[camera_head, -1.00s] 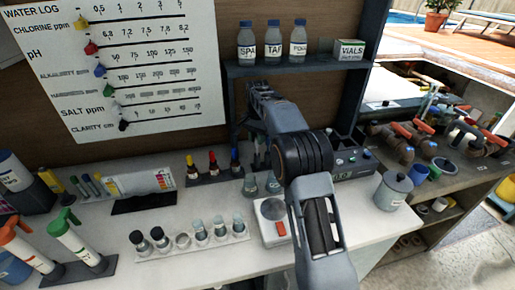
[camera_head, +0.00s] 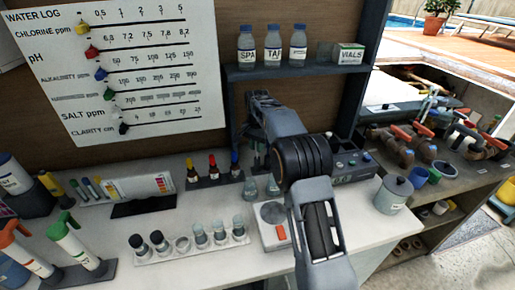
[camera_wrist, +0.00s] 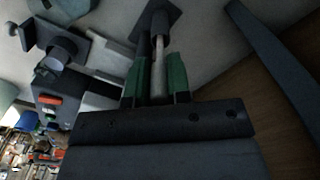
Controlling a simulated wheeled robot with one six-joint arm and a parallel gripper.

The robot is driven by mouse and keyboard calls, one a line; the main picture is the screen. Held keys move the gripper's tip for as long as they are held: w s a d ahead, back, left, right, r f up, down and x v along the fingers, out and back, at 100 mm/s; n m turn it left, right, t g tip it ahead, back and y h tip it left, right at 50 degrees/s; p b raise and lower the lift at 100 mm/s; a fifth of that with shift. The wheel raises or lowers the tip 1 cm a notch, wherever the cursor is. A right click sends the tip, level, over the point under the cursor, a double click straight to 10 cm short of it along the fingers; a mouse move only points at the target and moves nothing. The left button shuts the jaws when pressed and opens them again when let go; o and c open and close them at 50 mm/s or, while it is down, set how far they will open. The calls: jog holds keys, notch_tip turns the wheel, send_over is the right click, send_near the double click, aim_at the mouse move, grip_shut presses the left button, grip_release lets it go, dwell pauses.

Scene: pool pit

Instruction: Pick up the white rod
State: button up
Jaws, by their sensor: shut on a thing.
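In the wrist view, the green-padded fingers of my gripper (camera_wrist: 159,78) are shut on the white rod (camera_wrist: 158,54). The rod looks pale grey in the shade and runs between the fingers towards a dark stand (camera_wrist: 172,14). A dark upright part runs close beside the rod. I cannot tell whether the rod's end is still in the stand. In the head view, my arm reaches to the back of the counter under the shelf, and its forearm hides the gripper and most of the rod there.
The shelf (camera_head: 300,70) with several bottles stands above my arm. Near it on the counter are dropper bottles (camera_head: 213,168), a vial rack (camera_head: 190,245), a scale (camera_head: 272,226), a dark device (camera_head: 352,165) and a lidded grey jar (camera_head: 393,194). Bare counter lies between the vial rack and dropper bottles.

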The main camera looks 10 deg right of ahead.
notch_tip(320, 180, up, 7)
jog(key=shift+r+p, duration=0.1)
jog(key=shift+p, duration=0.2)
jog(key=s+b, duration=0.6)
jog(key=s, duration=1.2)
